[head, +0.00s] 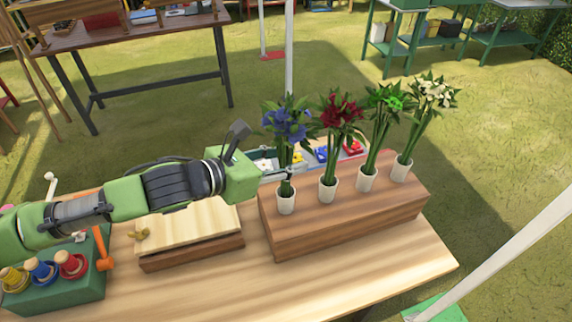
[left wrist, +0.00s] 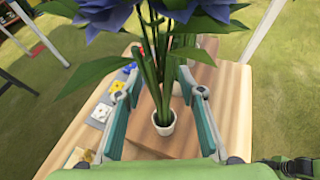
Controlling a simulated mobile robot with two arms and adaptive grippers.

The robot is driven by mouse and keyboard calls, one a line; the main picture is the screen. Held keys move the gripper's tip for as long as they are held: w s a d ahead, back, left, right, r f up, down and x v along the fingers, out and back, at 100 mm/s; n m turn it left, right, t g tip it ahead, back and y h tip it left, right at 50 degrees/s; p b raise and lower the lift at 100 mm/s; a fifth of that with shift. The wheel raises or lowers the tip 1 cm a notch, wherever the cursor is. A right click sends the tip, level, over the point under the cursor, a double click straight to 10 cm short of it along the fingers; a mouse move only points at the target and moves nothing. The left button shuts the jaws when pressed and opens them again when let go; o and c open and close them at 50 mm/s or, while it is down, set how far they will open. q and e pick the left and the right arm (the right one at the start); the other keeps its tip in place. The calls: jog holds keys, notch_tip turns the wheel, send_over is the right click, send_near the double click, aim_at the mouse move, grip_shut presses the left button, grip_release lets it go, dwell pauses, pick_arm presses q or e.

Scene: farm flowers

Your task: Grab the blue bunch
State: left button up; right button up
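The blue bunch (head: 287,124) stands upright in a white cup at the left end of a wooden block. In the left wrist view its blue flowers (left wrist: 115,14) fill the top, and its stems run down into the white cup (left wrist: 164,122). My left gripper (head: 283,166) is beside the stems from the left, below the flowers. In the left wrist view my left gripper (left wrist: 168,92) is open, with one finger on each side of the stems and a gap visible on both sides. My right gripper is not in view.
Red (head: 340,112), green (head: 386,100) and white (head: 435,93) bunches stand in cups to the right on the wooden block (head: 345,222). A wooden board (head: 190,228) and a green holder with coloured pieces (head: 60,285) lie to the left. A white pole (head: 289,50) rises behind.

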pick_arm(q)
jog(key=shift+s, duration=0.1)
jog(key=shift+c, duration=0.3)
grip_shut()
jog(key=shift+r, duration=0.1)
